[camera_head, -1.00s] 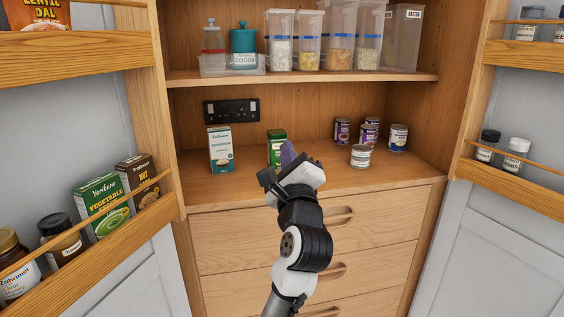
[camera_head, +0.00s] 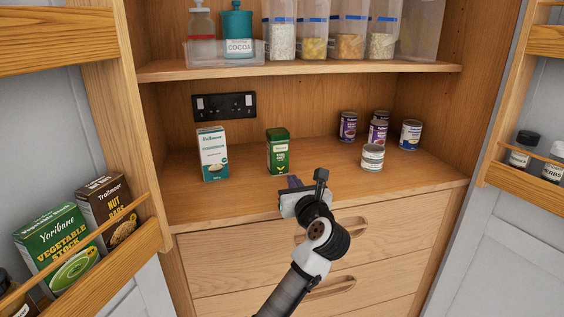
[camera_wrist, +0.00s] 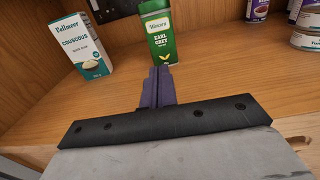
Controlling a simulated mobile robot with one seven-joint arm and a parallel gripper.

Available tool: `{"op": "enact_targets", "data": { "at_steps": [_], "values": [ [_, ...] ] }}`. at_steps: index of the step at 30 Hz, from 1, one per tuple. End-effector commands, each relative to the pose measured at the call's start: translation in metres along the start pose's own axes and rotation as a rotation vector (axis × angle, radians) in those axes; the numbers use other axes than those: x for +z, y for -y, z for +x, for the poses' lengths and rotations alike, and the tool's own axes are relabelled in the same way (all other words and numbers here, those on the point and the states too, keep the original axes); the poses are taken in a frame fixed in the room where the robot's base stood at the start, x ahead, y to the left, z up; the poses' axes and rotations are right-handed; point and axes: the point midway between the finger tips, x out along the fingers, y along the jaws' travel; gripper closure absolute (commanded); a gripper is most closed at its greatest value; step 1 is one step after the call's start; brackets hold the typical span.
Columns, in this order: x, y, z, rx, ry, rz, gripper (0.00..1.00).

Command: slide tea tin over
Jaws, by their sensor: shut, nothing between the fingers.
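The tea tin is a green Earl Grey tin (camera_head: 278,151) standing upright on the wooden counter. It also shows at the top middle of the wrist view (camera_wrist: 158,33). My gripper (camera_head: 294,184) is at the counter's front edge, in front of the tin and slightly to its right in the head view. In the wrist view its purple fingers (camera_wrist: 157,88) are together, with nothing between them, and point toward the tin. A gap of bare counter lies between the fingertips and the tin.
A couscous box (camera_head: 213,153) stands left of the tin. Several cans, including a pale one (camera_head: 372,158), stand to the right. Bare counter (camera_head: 325,160) lies between tin and cans. A shelf (camera_head: 310,68) with containers is above; door racks (camera_head: 80,250) flank both sides.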

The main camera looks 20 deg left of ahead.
Motion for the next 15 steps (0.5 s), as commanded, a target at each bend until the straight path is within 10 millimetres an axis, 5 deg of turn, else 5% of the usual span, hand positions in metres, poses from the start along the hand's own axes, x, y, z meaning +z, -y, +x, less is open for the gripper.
{"op": "enact_targets", "data": {
  "at_steps": [9, 15],
  "values": [
    [0.003, 0.000, 0.069, 0.002, -0.001, 0.001, 1.00],
    [0.002, 0.001, 0.095, -0.001, 0.001, -0.001, 1.00]
  ]
}}
